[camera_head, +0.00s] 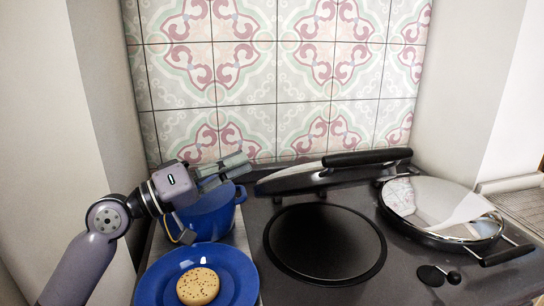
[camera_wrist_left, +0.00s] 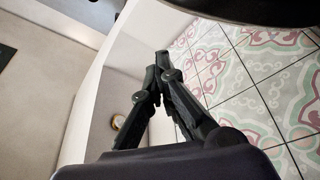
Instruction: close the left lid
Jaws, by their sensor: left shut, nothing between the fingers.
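The left lid (camera_head: 318,180) stands raised over the back of the stove, seen nearly edge-on, with its black handle (camera_head: 367,157) along the upper right side. Below it the round dark left hotplate (camera_head: 325,243) is uncovered. My left gripper (camera_head: 238,165) is shut and empty, just left of the lid's left end and above a blue pot. A gap to the lid seems to show, but its depth is hard to judge. In the left wrist view the closed fingers (camera_wrist_left: 163,68) point toward the tiled wall. A dark curved edge at the top right is probably the lid.
The blue pot (camera_head: 209,215) and a blue plate (camera_head: 239,270) with a seeded round biscuit (camera_head: 198,286) stand left of the hotplate. A tiled wall (camera_head: 275,75) closes the back.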

